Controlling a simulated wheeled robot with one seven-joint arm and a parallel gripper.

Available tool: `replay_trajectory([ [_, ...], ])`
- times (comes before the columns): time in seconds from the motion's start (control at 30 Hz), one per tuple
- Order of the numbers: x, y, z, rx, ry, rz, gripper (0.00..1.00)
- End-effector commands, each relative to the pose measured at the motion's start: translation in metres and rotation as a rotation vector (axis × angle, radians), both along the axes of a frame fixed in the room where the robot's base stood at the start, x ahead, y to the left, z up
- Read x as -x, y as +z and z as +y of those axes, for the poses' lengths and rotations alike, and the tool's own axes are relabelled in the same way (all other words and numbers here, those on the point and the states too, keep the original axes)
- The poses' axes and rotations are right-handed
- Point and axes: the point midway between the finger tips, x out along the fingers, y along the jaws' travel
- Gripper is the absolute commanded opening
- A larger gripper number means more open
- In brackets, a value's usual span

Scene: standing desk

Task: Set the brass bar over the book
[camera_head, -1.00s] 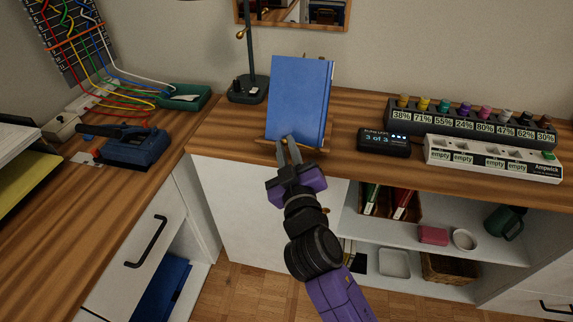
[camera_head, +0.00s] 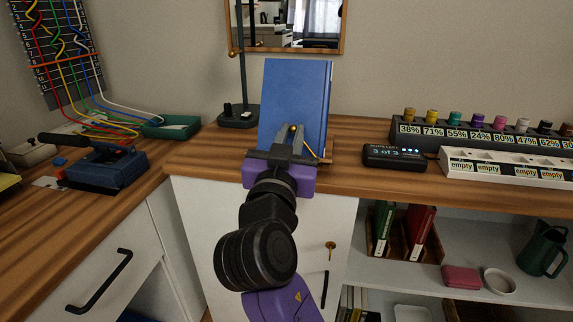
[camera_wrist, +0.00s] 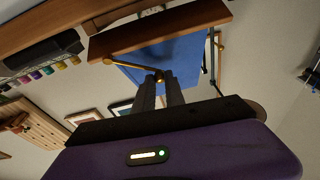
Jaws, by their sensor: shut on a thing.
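The blue book (camera_head: 298,88) stands upright, leaning back on a wooden stand (camera_head: 327,159) on the desk. My gripper (camera_head: 291,131) is in front of the book's lower part. It is shut on the knobbed end of the brass bar (camera_wrist: 128,68), whose other end meets the ledge. In the head view a thin stretch of the bar (camera_head: 311,152) slants down right from the fingers to the ledge. My gripper hides the book's lower left.
A black lamp base (camera_head: 238,117) stands left of the book. A small display box (camera_head: 394,158) and a white strip (camera_head: 505,168) lie to the right, before a rack of coloured caps (camera_head: 470,133). A blue device (camera_head: 105,167) sits on the left desk.

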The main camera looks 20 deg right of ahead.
Motion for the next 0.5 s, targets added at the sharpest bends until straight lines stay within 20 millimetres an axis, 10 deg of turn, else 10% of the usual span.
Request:
replay_trajectory([
  [0.5,0.006,0.013,-0.021,-0.293,-0.195,-0.216,0.00],
])
